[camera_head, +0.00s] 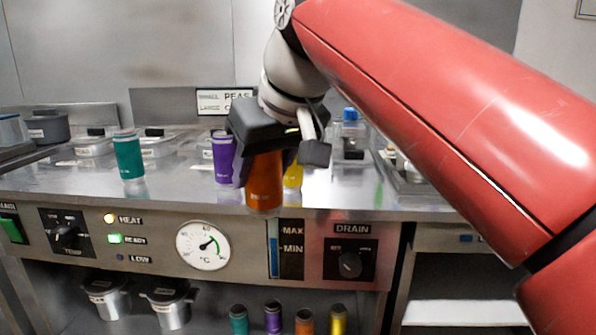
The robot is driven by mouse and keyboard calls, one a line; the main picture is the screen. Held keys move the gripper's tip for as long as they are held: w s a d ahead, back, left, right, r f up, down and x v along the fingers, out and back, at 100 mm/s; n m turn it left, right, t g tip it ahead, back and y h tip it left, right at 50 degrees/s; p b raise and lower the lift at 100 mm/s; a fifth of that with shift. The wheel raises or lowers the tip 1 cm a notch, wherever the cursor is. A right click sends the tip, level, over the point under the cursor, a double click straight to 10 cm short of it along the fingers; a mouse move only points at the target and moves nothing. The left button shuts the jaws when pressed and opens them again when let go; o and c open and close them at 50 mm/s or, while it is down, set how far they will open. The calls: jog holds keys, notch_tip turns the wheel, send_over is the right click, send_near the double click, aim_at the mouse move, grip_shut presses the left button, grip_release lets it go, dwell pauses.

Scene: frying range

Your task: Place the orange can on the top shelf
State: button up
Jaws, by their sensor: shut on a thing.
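The orange can (265,184) is upright in my gripper (262,155), near the front edge of the steel counter. My gripper is shut on it from above and hides its top. I cannot tell whether the can touches the counter. The counter (70,182) is the upper surface; a lower shelf (205,322) lies under the control panel. A teal can (129,155) stands on the counter at the left. A purple can (223,158) stands just left of my gripper. A yellow can (293,175) is partly hidden behind the orange can and gripper.
On the lower shelf stand small teal (238,320), purple (273,317), orange (304,321) and yellow (338,320) cans. Metal pots (170,306) are at its left. Lidded containers (93,145) line the counter's back. The counter between the teal and purple cans is clear.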

jog(key=w+d+f+m+h, duration=0.1)
jog(key=d+f, duration=0.5)
jog(key=f, duration=1.3)
jog(key=w+d+f+m+t+h, duration=0.1)
jog(key=w+d+f+m, duration=0.2)
jog(key=f, duration=1.6)
jog(key=w+d+f+m+h, duration=0.2)
jog(key=d+f, duration=0.9)
jog(key=f, duration=0.8)
jog(key=shift+w+f+m, duration=0.25)
jog(key=shift+w+m, duration=0.25)
jog(key=shift+w, duration=0.7)
jog(key=shift+r, duration=0.1)
